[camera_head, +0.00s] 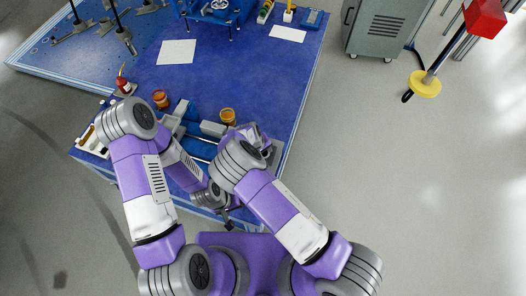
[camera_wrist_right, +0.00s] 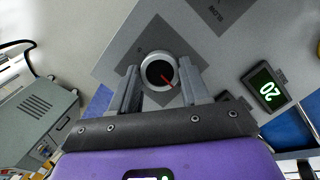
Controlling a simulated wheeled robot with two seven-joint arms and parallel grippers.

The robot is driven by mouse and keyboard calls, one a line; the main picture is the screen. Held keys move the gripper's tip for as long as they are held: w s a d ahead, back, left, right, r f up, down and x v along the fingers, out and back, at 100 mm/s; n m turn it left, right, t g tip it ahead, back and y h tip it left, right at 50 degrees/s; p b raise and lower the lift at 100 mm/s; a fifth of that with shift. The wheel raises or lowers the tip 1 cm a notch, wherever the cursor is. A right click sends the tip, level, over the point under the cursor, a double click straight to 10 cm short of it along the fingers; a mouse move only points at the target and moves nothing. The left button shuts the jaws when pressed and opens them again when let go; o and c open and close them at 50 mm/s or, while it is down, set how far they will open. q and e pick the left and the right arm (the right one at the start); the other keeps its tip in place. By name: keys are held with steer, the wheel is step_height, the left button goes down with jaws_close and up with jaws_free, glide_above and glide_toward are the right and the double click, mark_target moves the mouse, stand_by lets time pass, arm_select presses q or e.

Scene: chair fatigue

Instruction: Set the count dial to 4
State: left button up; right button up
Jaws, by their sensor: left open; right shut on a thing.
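A round dial (camera_wrist_right: 150,68) with a pale rim, a dark face and a red pointer sits on a grey square plate in the right wrist view. The pointer aims to the lower right of that picture. My right gripper (camera_wrist_right: 159,73) is shut on the dial, one finger on each side of its rim. In the head view my right wrist covers most of this spot. My left gripper (camera_head: 228,214) is open and empty, low near the table's front edge. The numbers around the dial are too small or hidden to read.
A small display (camera_wrist_right: 265,89) beside the plate shows 20, turned in the picture. The blue table (camera_head: 240,75) holds orange-lidded jars (camera_head: 227,116), white sheets (camera_head: 176,52) and a grey-blue fixture. A grey cabinet (camera_head: 385,28) stands at the back right.

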steer(key=m+y, duration=0.1)
steer(key=m, duration=0.4)
steer(key=shift+d+b, duration=0.15)
steer(key=shift+b, duration=0.25)
steer(key=m+y, duration=0.1)
steer(key=m, duration=0.5)
steer(key=shift+d, duration=0.1)
steer(key=m, duration=0.3)
steer(key=m+y, duration=0.1)
steer(key=m, duration=0.2)
steer(key=shift+s+d+t+y, duration=0.1)
steer(key=shift+t+y, duration=0.2)
steer(key=shift+t, duration=0.1)
steer(key=shift+m+t, duration=0.5)
steer(key=shift+m, duration=2)
steer(key=shift+s, duration=0.1)
steer(key=o, duration=1.1)
steer(key=shift+c, duration=0.2)
